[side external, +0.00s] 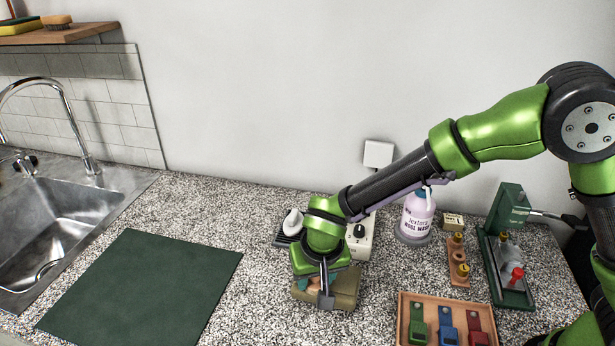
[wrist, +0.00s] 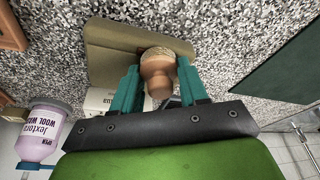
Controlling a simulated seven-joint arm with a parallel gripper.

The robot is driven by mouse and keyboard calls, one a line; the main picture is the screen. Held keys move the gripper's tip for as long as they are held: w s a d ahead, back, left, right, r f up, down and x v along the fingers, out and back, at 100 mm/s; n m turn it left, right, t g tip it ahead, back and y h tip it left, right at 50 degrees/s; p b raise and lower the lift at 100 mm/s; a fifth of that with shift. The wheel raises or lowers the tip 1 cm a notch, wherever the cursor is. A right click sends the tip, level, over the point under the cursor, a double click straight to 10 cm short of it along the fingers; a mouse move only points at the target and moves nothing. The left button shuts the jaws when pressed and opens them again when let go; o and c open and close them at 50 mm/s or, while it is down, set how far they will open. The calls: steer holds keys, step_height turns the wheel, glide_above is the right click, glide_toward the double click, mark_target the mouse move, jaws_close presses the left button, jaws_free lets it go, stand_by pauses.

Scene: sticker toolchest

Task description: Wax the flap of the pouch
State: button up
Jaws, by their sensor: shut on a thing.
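The olive-khaki pouch (side external: 348,284) lies on the speckled counter beneath my gripper (side external: 326,294). It also shows at the top of the wrist view (wrist: 112,42). My gripper's teal fingers (wrist: 157,78) are shut on a tan, knob-shaped tool (wrist: 156,72) with a paler, rough-looking end. That end points at the pouch and overlaps it in the wrist view; I cannot tell whether they touch. In the side view only a small bit of the tool shows, and my gripper hides part of the pouch.
A dark green mat (side external: 145,285) lies left, near the sink (side external: 45,215). Behind my gripper stands a white device with a dial (side external: 359,240). A wool wash bottle (side external: 417,214), wooden rack (side external: 458,262), green press (side external: 497,262) and tray of coloured pieces (side external: 403,307) stand right.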

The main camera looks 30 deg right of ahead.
mark_target(338, 289)
steer(key=shift+s+d, duration=0.35)
steer(key=shift+w+d, duration=2.7)
steer(key=shift+d, duration=0.05)
steer(key=shift+s+d, duration=0.5)
steer(key=shift+s, duration=0.2)
steer(key=shift+s+a, duration=0.1)
steer(key=shift+s, duration=0.2)
steer(key=shift+s+a, duration=2.35)
steer(key=shift+a, duration=0.2)
steer(key=shift+s+d, duration=0.7)
steer(key=shift+s, duration=0.1)
steer(key=shift+w+d+r, duration=0.1)
steer(key=shift+w+d, duration=2.6)
steer(key=shift+d, duration=0.05)
step_height(338, 289, up, 8)
steer(key=shift+s, duration=0.1)
